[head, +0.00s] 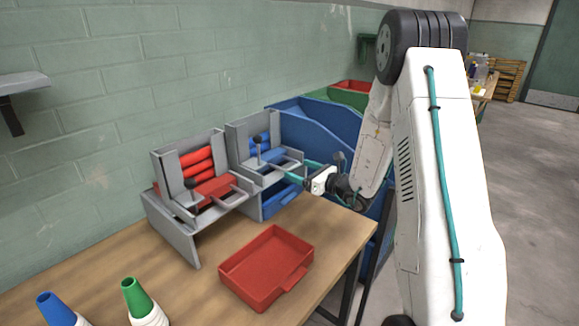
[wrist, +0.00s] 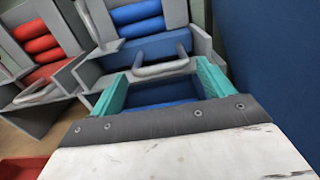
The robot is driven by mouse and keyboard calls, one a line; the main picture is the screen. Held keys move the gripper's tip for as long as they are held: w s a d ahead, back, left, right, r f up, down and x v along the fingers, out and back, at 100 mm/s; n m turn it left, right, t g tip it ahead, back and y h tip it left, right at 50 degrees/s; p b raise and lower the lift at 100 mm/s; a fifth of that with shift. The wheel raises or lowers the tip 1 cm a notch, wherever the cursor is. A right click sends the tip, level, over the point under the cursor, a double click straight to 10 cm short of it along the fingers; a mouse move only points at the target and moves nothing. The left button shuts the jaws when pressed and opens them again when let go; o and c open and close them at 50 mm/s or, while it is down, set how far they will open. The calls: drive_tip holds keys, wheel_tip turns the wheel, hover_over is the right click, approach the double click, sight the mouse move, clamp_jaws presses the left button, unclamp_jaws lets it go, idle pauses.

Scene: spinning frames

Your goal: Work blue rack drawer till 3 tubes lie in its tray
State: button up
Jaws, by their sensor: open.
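The blue rack (head: 241,137) is a grey stand with stacked blue tubes (head: 262,138), at the back of the bench. Its blue drawer (wrist: 160,46) has a grey loop handle (wrist: 161,68) on the front, and the tubes (wrist: 138,18) sit above it. The blue tray (head: 281,201) is below the drawer; its inside is mostly hidden, so I cannot tell what lies in it. My gripper (head: 298,171) is open and empty in front of the rack. In the wrist view its teal fingers (wrist: 160,76) appear on either side of the handle; contact is unclear.
A similar rack with red tubes (head: 197,163) stands to the left. A red tray (head: 262,293) lies on the wooden bench (head: 180,280). Blue and green cones (head: 136,297) stand at the front left. A large blue bin (head: 318,126) stands close behind my gripper.

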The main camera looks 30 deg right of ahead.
drive_tip(key=x, duration=0.5)
drive_tip(key=shift+w+a, duration=0.1)
drive_tip(key=shift+w, duration=0.05)
drive_tip(key=c, duration=1)
drive_tip(key=v, duration=0.6)
drive_tip(key=shift+s+f, duration=0.1)
drive_tip(key=shift+s, duration=0.2)
drive_tip(key=shift+c, duration=0.2)
drive_tip(key=o, duration=1)
drive_tip(key=shift+s, duration=0.1)
drive_tip(key=shift+o, duration=0.2)
approach(295, 167)
drive_tip(key=shift+v, duration=1.15)
